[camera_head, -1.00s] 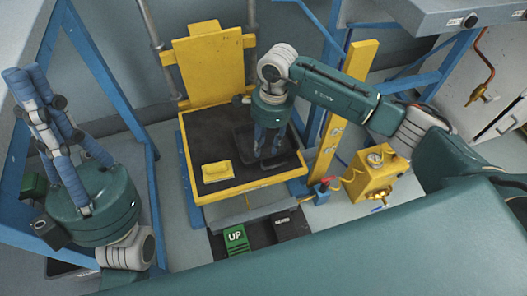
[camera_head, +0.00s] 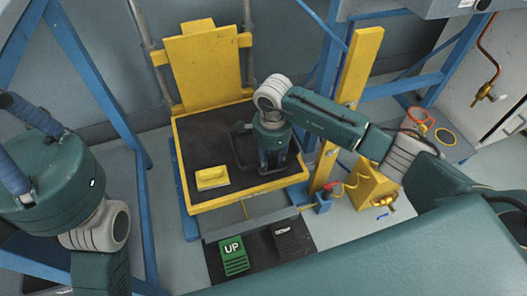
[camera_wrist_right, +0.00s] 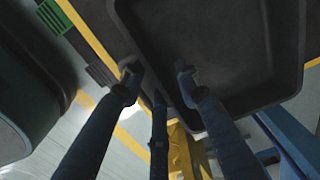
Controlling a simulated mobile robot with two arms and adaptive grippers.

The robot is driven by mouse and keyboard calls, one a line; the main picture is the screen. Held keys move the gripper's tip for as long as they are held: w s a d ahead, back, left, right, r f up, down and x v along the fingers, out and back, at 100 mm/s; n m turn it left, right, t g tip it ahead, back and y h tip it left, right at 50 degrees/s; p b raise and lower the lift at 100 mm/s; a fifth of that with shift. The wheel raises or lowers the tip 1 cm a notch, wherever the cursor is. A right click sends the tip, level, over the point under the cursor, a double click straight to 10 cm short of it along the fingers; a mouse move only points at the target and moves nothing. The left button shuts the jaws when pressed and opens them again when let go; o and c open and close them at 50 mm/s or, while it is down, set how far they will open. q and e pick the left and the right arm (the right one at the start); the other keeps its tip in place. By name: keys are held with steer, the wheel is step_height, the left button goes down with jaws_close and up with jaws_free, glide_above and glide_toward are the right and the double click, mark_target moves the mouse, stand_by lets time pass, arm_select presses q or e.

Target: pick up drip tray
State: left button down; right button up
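The drip tray is a dark, shallow tray with rounded corners; its left side (camera_head: 241,148) shows on the black top of the yellow lift table, and much of it is hidden by my right arm. In the right wrist view the tray (camera_wrist_right: 230,45) fills the upper right. My right gripper (camera_head: 272,160) points down at the tray. In the wrist view its blue fingers (camera_wrist_right: 158,80) are spread near the tray's rim, with a gap between them; contact cannot be told. My left gripper (camera_head: 22,145) is at the left edge, its fingertips cut off.
A yellow block (camera_head: 212,178) lies on the lift table (camera_head: 250,195) left of the tray. A green UP pedal (camera_head: 233,253) and a dark pedal (camera_head: 288,241) are on the floor in front. A yellow post (camera_head: 355,75) and yellow gauge box (camera_head: 372,185) stand right.

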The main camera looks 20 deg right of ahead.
steer(key=shift+f, duration=0.1)
jaws_close()
stand_by(0.4)
